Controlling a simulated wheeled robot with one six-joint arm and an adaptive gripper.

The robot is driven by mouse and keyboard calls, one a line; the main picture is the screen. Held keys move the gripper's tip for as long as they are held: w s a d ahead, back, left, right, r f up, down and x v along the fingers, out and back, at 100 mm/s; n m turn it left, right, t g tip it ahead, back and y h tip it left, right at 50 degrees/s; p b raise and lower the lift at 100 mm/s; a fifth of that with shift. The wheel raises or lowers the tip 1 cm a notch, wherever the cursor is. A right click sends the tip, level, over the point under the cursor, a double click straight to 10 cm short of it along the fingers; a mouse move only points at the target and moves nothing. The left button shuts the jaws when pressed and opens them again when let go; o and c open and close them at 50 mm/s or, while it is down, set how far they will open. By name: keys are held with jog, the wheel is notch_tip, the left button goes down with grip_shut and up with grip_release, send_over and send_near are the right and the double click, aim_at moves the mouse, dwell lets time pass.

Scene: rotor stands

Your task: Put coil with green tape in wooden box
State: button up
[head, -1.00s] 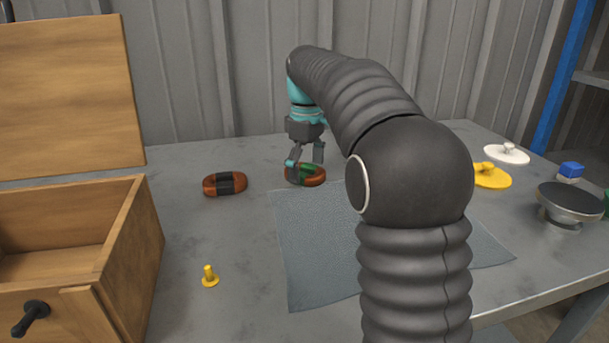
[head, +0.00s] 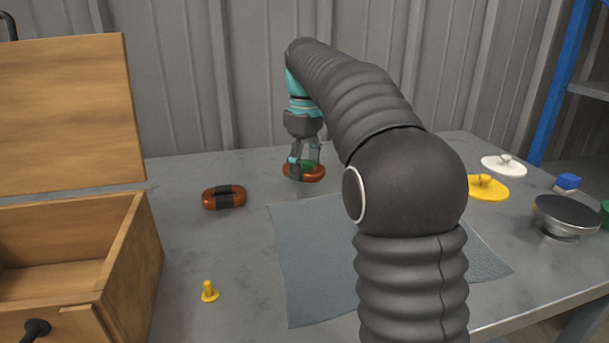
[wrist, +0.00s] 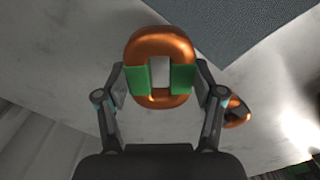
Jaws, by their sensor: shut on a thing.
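The coil with green tape (head: 317,174) is a copper-coloured ring with green bands. My gripper (head: 305,168) is shut on it at the back of the table, and the coil looks lifted a little above the surface. In the wrist view the coil (wrist: 160,45) sits between the two fingertips (wrist: 160,80), which press on its green-taped sides. The wooden box (head: 135,255) stands at the left with its lid raised. Its inside, as far as it shows, looks empty.
A second coil with black tape (head: 224,197) lies between the box and my gripper. A small yellow peg (head: 209,292) stands near the box. A grey-blue mat (head: 310,265) covers the middle. Yellow (head: 487,187) and white (head: 504,166) discs and a round scale-like stand (head: 566,217) are at the right.

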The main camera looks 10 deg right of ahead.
jog(key=s+d+r, duration=0.6)
jog(key=s+d, duration=0.1)
jog(key=d, duration=0.1)
jog(key=shift+s+d+r, duration=0.3)
jog(key=shift+d+r, duration=0.1)
